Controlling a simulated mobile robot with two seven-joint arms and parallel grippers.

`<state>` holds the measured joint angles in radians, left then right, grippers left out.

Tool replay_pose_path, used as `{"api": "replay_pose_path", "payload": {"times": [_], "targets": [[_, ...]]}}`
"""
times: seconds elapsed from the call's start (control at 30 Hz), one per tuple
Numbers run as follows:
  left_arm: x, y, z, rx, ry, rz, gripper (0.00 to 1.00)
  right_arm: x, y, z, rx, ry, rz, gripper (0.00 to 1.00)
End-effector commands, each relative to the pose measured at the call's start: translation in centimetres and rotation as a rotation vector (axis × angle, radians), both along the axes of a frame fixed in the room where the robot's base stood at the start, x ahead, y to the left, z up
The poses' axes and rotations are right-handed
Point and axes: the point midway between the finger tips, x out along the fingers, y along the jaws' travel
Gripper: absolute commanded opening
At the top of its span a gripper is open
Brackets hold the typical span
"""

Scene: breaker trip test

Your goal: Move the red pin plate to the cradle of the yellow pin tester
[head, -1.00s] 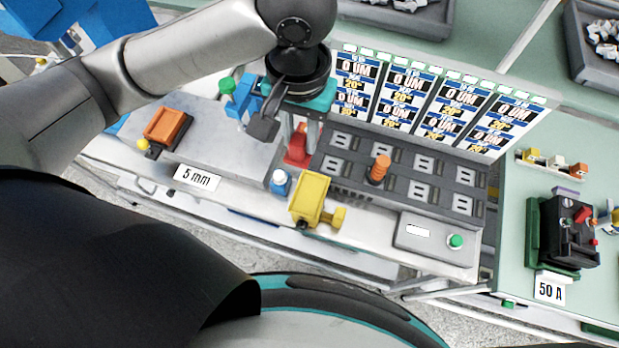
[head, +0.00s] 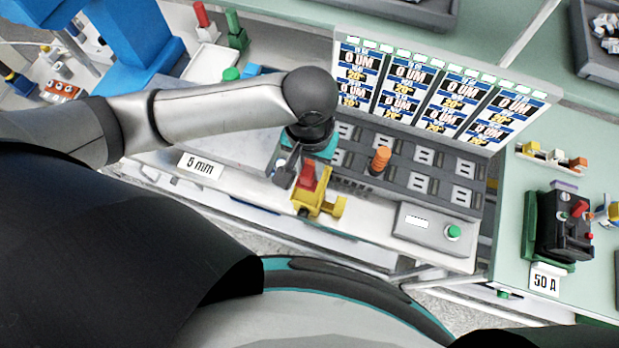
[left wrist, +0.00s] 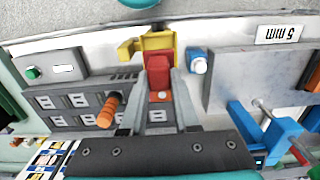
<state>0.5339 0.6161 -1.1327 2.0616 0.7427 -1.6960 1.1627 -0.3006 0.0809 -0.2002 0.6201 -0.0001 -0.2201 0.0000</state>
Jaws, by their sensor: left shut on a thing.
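The red pin plate (head: 309,178) is held between the fingers of my left gripper (head: 298,172), which is shut on it. The plate is at the yellow pin tester (head: 325,205), over its upper part in the head view. In the left wrist view the red plate (left wrist: 158,72) lies between the fingertips (left wrist: 158,85), right against the yellow tester (left wrist: 156,43) in the picture. I cannot tell whether the plate touches the cradle, which is largely hidden behind it. My right gripper is not in view.
An orange peg (head: 380,160) stands on the dark slotted panel (head: 425,170) to the right. A grey box with a green button (head: 453,232) is at the front right. A small blue-and-white piece (left wrist: 199,62) stands beside the tester. A 5 mm label (head: 200,166) is at left.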

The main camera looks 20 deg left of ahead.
Motion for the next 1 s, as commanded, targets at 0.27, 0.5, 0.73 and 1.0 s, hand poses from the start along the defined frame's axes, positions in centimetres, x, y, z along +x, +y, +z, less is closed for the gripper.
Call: {"api": "replay_pose_path", "payload": {"times": [0.27,0.5,0.73,1.0], "targets": [[0.0,0.0,-3.0,0.001,0.002,0.000,0.00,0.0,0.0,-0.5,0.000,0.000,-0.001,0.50],[0.0,0.0,-5.9,0.001,0.000,-0.001,0.00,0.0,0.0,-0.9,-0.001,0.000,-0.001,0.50],[0.0,0.0,-5.9,-0.001,-0.001,-0.001,0.00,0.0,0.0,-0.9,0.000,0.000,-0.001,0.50],[0.0,0.0,-6.2,-0.001,-0.001,-0.001,0.42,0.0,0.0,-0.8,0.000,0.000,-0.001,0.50]]}}
